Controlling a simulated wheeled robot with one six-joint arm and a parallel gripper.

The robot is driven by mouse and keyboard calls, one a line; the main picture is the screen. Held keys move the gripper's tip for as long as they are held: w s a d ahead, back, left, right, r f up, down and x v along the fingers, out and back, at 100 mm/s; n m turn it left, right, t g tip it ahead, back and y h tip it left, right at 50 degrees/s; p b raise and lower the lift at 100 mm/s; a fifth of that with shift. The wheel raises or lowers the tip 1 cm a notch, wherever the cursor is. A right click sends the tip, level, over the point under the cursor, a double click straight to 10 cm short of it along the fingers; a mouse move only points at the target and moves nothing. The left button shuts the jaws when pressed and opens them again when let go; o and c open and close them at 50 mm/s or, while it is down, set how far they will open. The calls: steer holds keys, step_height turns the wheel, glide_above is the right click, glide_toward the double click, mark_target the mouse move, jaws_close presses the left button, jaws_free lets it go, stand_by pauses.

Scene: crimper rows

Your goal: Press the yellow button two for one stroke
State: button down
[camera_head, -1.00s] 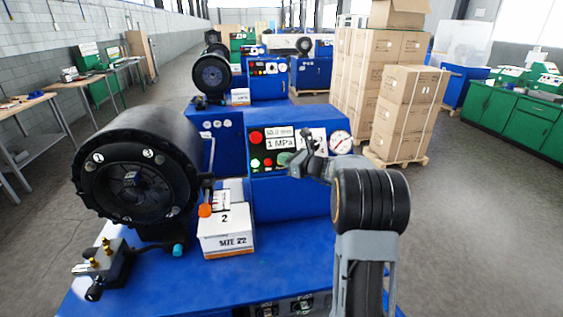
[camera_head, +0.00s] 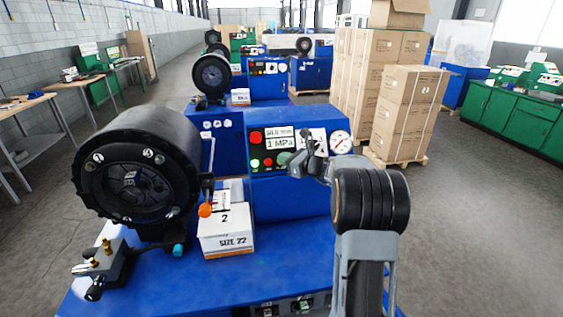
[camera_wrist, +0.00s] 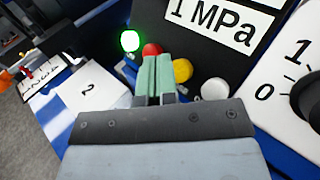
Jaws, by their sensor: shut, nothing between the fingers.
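The yellow button (camera_wrist: 182,70) is in a row on a dark control panel, between a red button (camera_wrist: 151,50) and a white button (camera_wrist: 214,89) in the wrist view. A green button (camera_wrist: 129,41) at the row's left end is lit. My gripper (camera_wrist: 156,58) is shut and empty, its greenish fingers pointing at the panel. The fingertips overlap the lower part of the red button and lie just left of the yellow one; contact cannot be told. In the head view my gripper (camera_head: 285,158) is at the panel and hides the yellow button.
A display reads 1 MPa (camera_head: 279,143) above the buttons, with a pressure gauge (camera_head: 340,142) at right. The round black crimper head (camera_head: 135,178) stands left. A white box marked 2 (camera_head: 226,233) sits on the blue machine bed, near an orange-knobbed lever (camera_head: 205,210).

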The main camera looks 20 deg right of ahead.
steer(key=shift+w+f, duration=0.1)
steer(key=shift+w+f, duration=0.15)
steer(key=shift+w, duration=0.1)
steer(key=shift+w+d+f, duration=0.15)
steer(key=shift+w+f, duration=0.1)
steer(key=shift+w, duration=0.1)
stand_by(0.9)
steer(key=shift+s+r, duration=0.1)
steer(key=shift+s, duration=0.05)
steer(key=shift+s+r+b, duration=0.3)
steer(key=shift+s+r, duration=0.05)
steer(key=shift+s, duration=0.2)
stand_by(0.4)
steer(key=shift+s+a+r, duration=0.3)
steer(key=shift+s+r, duration=0.4)
steer(key=shift+s, duration=0.35)
steer(key=shift+s+a+r, duration=0.25)
steer(key=shift+s+r, duration=0.45)
steer(key=shift+s, duration=0.3)
